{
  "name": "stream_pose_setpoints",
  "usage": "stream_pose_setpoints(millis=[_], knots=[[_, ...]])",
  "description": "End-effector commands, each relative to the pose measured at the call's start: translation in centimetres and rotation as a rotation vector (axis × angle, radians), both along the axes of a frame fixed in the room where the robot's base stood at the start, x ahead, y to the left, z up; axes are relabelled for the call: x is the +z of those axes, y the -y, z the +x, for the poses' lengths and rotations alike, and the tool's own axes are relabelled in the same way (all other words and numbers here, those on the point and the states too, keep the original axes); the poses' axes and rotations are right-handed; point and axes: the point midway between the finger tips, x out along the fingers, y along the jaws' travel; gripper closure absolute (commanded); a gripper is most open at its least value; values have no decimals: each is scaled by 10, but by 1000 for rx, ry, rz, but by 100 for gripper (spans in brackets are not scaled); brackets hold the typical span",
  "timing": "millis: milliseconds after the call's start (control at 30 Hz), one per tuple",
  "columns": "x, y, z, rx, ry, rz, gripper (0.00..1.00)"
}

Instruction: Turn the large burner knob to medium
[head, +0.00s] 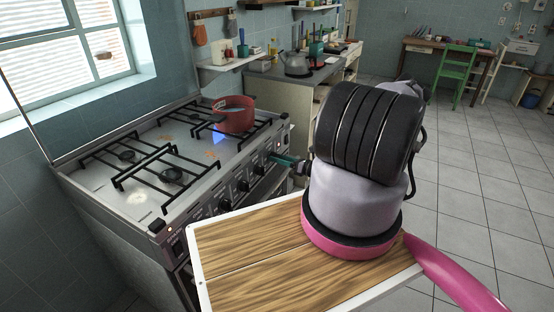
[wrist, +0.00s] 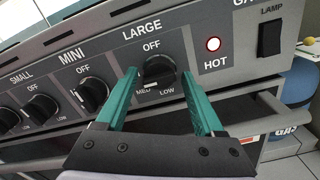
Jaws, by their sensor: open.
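The large burner knob (wrist: 160,70) is black and sits under the words LARGE and OFF on the stove's front panel. Its lower edge is beside the MED and LOW labels, and a small pale mark shows near MED; its exact setting is hard to read. My gripper (wrist: 159,77) is open, with one teal finger to the left of the knob and one to the right. Gaps seem to show on both sides. In the head view my gripper (head: 284,161) is at the panel's far end, and its fingers hide the knob there.
The mini knob (wrist: 92,95) is left of my left finger. A lit red HOT lamp (wrist: 213,44) and a black lamp switch (wrist: 270,38) are to the right. A red pot (head: 236,113) stands on the stove (head: 140,195) over a blue flame. An oven handle runs below the knobs.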

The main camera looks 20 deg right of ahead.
Motion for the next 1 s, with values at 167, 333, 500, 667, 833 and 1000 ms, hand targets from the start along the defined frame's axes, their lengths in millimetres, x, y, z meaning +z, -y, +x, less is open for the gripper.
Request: stream_pose_setpoints(millis=[167,333,500,667,833,1000], knots=[[0,-1,1,0,0,0,30],[0,-1,1,0,0,0,49],[0,-1,1,0,0,0,80],[0,-1,1,-1,56,-73,80],[-1,-1,1,-1,211,-273,80],[0,-1,1,0,297,-381,80]])
